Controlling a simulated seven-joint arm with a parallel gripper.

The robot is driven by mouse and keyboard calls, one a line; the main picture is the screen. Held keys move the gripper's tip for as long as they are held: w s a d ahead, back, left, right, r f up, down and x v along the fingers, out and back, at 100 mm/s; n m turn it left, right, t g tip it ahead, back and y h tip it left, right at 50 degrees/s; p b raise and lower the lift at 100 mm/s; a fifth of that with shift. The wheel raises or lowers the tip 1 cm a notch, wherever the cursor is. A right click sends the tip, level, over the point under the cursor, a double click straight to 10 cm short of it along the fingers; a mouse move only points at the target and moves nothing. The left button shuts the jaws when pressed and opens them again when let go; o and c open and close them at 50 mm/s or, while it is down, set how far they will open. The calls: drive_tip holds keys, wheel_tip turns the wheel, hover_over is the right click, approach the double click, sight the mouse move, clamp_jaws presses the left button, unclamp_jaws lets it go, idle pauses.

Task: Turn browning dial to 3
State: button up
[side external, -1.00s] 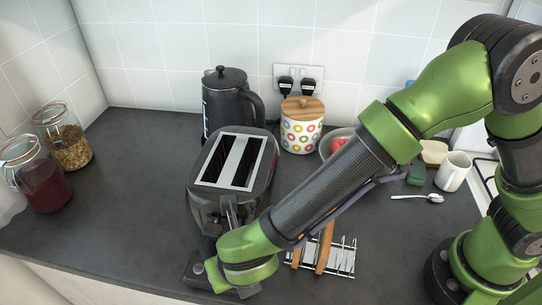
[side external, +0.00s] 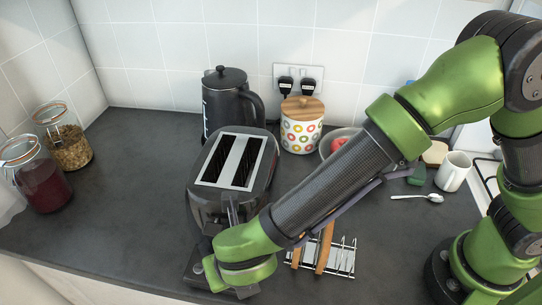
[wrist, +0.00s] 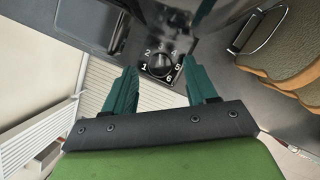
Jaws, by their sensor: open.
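The dark toaster (side external: 203,203) stands on the counter with two slots and a light metal top. Its black round browning dial (wrist: 160,65) shows in the wrist view, ringed by white numbers 1 to 6. The 3 is at the dial's far side; I cannot tell which number the dial points to. My gripper (wrist: 160,68) is open, with one teal finger on each side of the dial. I see no clear contact between fingers and dial. In the side external view my wrist hides the dial and most of the fingers.
A toast rack (side external: 345,262) holding toast stands close right of my wrist. A kettle (side external: 228,105) and a patterned canister (side external: 301,133) are behind the toaster. A white mug (side external: 453,172) and a spoon (side external: 418,197) lie right.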

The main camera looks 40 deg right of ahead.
drive_tip(key=v, duration=1.5)
drive_tip(key=shift+r, duration=0.2)
drive_tip(key=shift+s, duration=0.1)
